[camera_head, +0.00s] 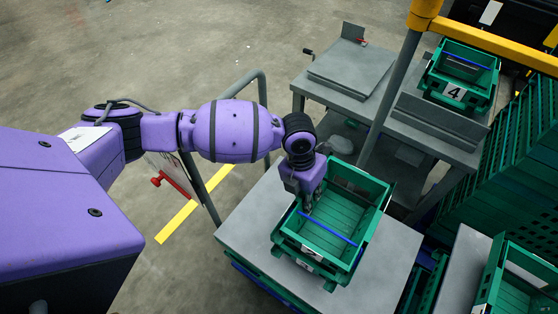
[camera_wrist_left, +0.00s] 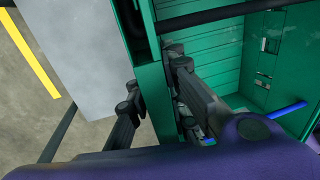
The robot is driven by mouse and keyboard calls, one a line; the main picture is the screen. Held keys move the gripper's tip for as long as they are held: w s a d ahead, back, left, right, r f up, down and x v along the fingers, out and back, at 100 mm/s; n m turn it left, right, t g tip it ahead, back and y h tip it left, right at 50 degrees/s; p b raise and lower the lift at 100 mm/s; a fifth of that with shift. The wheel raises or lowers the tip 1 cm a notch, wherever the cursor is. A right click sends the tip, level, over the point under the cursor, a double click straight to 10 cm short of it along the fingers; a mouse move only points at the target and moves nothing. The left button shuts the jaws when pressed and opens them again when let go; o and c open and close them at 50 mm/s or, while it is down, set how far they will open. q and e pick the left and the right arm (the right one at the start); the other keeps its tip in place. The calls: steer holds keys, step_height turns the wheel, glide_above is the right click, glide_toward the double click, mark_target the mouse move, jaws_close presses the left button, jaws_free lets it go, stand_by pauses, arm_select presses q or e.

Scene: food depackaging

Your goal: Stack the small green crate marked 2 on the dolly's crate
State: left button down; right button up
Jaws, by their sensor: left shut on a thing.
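A small green crate (camera_head: 368,215) with a blue bar sits over a grey tabletop in the head view. In the left wrist view the gripper (camera_wrist_left: 156,85) has one finger on each side of the green wall (camera_wrist_left: 155,100). I cannot tell whether the crate rests on the top or is just above it. I cannot clearly pick out the dolly. My right gripper is not in view.
The grey tabletop (camera_head: 250,225) has free room left of the crate. A green crate marked 4 (camera_head: 454,93) stands on a grey table at the back right. A grey post (camera_head: 390,98) with a yellow rail rises behind. More green crates (camera_head: 520,295) are at the lower right.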

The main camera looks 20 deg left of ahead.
arm_select(q)
steer(key=shift+w+f, duration=0.1)
steer(key=shift+w, duration=0.25)
steer(key=f, duration=0.3)
steer(key=shift+w+a+f, duration=0.2)
steer(key=shift+a+f, duration=0.05)
steer(key=shift+f, duration=0.15)
steer(key=c, duration=1.7)
jaws_free()
steer(key=shift+o, duration=0.2)
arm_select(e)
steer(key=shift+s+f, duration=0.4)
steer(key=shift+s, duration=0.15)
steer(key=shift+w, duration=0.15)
